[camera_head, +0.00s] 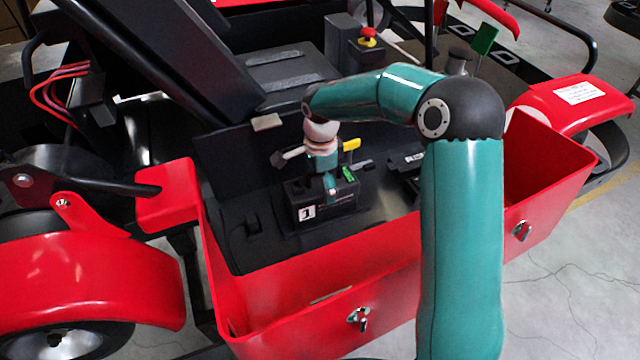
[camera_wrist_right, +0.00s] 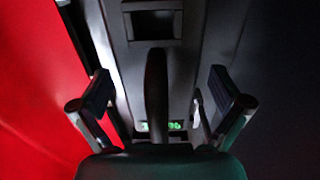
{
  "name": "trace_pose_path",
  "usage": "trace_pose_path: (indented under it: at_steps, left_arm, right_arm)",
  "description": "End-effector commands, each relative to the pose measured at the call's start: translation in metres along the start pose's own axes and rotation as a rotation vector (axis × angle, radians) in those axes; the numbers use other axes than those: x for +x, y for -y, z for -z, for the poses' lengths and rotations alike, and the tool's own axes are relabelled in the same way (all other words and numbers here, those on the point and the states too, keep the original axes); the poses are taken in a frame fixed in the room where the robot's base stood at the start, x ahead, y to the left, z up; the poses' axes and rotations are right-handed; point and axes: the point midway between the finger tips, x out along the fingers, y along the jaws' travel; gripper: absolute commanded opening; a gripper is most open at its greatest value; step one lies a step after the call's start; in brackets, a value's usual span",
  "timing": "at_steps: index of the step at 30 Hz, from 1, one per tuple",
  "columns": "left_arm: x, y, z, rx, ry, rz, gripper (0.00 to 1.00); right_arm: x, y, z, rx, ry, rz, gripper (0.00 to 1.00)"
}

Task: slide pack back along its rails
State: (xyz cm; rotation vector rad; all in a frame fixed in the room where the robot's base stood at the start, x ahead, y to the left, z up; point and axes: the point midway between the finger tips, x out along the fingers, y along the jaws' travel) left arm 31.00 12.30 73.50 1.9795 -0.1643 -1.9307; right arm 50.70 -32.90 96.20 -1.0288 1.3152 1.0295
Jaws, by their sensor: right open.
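The black battery pack (camera_head: 318,208), with a white label marked 1, sits in the dark bay of the red side pod. My right gripper (camera_head: 328,186) is above the pack, pointing down, and hides part of its top. In the right wrist view the open gripper (camera_wrist_right: 160,92) has one finger on each side of the pack's dark upright handle (camera_wrist_right: 157,80), with gaps on both sides. A small green display (camera_wrist_right: 160,126) shows on the pack (camera_wrist_right: 118,35). The rails cannot be made out clearly. My left gripper is out of view.
The red pod wall (camera_head: 400,250) with metal latches runs along the near side. A dark raised panel (camera_head: 165,60) stands at the back left. A red stop button (camera_head: 368,38) is behind. Dark bay floor shows to the left and right of the pack.

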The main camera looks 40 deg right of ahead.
Motion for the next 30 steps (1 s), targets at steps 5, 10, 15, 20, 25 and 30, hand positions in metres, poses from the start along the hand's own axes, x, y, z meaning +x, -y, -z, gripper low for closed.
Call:
trace_pose_path:
  at_steps: [5, 10, 15, 20, 25, 30]
  left_arm:
    - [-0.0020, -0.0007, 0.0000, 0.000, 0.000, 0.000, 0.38]
    - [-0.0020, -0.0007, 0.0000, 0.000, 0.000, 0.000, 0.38]
    - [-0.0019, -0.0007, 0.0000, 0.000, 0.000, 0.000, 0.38]
    - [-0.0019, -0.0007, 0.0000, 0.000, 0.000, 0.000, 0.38]
    - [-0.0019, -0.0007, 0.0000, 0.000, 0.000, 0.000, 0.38]
    - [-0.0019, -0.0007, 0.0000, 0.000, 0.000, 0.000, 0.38]
  right_arm:
    - [0.0111, -0.0004, 0.0004, 0.001, 0.001, -0.001, 1.00]
    - [0.0132, -0.0003, 0.0003, 0.001, 0.001, 0.000, 1.00]
    - [0.0130, -0.0003, 0.0003, 0.001, 0.000, 0.000, 0.93]
    - [0.0128, -0.0003, 0.0002, 0.000, 0.000, 0.000, 0.67]
    - [0.0126, 0.0000, 0.0001, 0.000, 0.001, 0.001, 0.38]
    - [0.0125, 0.0002, 0.0000, 0.000, 0.001, 0.002, 0.10]
